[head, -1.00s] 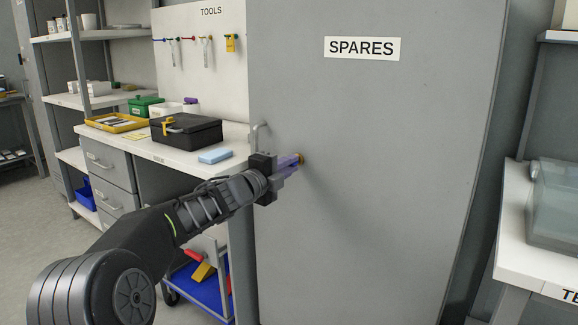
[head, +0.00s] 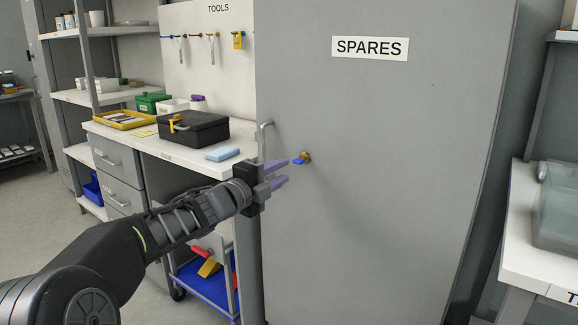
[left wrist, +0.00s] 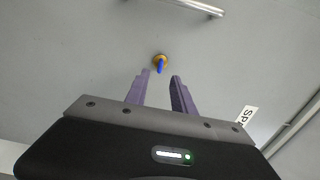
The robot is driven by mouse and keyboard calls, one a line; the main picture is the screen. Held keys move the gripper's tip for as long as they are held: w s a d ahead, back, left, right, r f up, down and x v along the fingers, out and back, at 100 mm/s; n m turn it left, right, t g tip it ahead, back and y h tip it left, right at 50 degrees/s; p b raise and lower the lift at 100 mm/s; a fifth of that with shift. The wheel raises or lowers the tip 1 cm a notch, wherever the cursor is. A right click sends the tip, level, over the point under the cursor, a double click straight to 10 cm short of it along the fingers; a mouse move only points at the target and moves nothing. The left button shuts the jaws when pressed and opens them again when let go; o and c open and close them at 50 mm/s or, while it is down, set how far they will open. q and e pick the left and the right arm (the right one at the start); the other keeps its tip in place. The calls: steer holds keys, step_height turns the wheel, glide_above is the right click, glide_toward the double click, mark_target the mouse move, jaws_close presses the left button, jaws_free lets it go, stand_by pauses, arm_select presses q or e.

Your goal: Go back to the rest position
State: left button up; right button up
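My left gripper (head: 279,174) is open and empty in front of the grey SPARES cabinet door (head: 385,170). A blue key (head: 298,162) sits in a brass lock (head: 306,157) on that door, just right of my fingertips. In the left wrist view, the two purple fingers (left wrist: 158,92) are apart, and the blue key (left wrist: 160,66) and brass lock (left wrist: 161,58) lie beyond their tips, not between them. The door looks shut. My right gripper is in neither view.
A metal door handle (head: 263,140) is close to my left gripper. A workbench (head: 165,150) at left holds a black case (head: 194,130), a yellow tray (head: 123,119) and a blue block (head: 222,154). A blue trolley (head: 205,285) stands below. A white table (head: 545,245) is at right.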

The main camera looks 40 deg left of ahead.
arm_select(q)
steer(key=shift+s, duration=0.45)
stand_by(0.3)
